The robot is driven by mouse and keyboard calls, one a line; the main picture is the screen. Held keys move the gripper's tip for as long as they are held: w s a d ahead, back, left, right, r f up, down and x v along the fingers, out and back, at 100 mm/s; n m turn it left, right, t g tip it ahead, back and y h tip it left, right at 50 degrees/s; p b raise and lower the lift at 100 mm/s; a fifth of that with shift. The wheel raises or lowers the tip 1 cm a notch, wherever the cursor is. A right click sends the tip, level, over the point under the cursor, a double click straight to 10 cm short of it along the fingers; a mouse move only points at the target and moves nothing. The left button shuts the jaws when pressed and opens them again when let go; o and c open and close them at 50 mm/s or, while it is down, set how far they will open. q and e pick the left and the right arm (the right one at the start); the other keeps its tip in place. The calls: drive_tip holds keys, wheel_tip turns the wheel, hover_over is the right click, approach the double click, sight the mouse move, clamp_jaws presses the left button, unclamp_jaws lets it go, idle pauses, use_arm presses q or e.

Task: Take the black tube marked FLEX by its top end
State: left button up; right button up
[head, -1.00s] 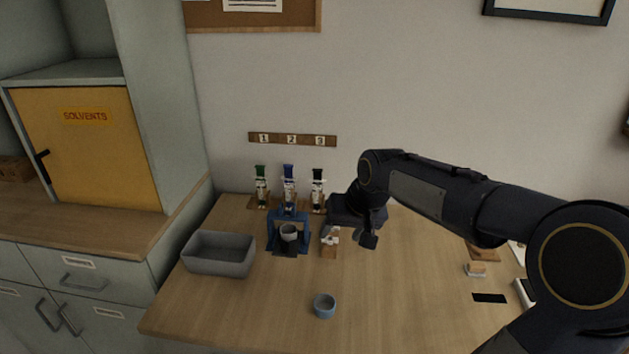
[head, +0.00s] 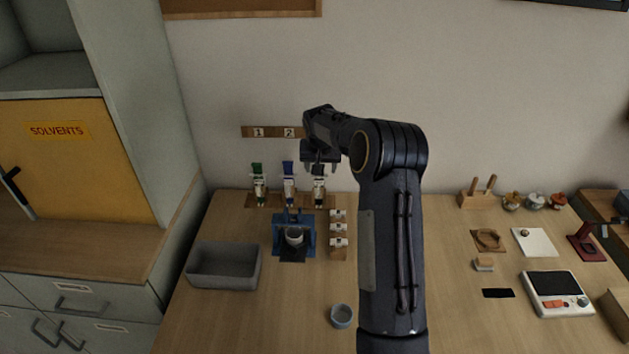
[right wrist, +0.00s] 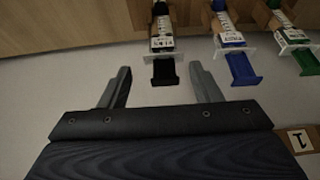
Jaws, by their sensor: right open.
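The black tube (right wrist: 163,70) shows in the right wrist view with its black end in line with the gap between my fingertips; its label is too small to read surely. In the head view the black tube (head: 319,184) stands at the right of three tubes in the wooden rack. My right gripper (right wrist: 160,72) is open and empty, with a finger to each side of the black end in the picture. In the head view my right gripper (head: 320,164) is just above that tube and partly hides its top. I cannot tell whether they touch. My left gripper is out of view.
The blue tube (head: 289,182) and green tube (head: 259,182) stand to the left in the rack. A blue stand (head: 279,238) with a cup, small labelled blocks (head: 338,243) and a grey bin (head: 192,279) are in front. The bench front has free room.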

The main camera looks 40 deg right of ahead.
sight(319, 182)
drive_tip(key=p+x, duration=0.1)
drive_tip(key=x, duration=0.1)
drive_tip(key=p+x, duration=0.1)
drive_tip(key=x, duration=0.2)
drive_tip(key=shift+w+f, duration=0.25)
drive_tip(key=shift+w, duration=0.1)
drive_tip(key=shift+w+f, duration=0.1)
drive_tip(key=shift+f, duration=0.3)
drive_tip(key=shift+c, duration=0.2)
drive_tip(key=c, duration=0.7)
drive_tip(key=shift+o, duration=0.2)
drive_tip(key=shift+r, duration=0.1)
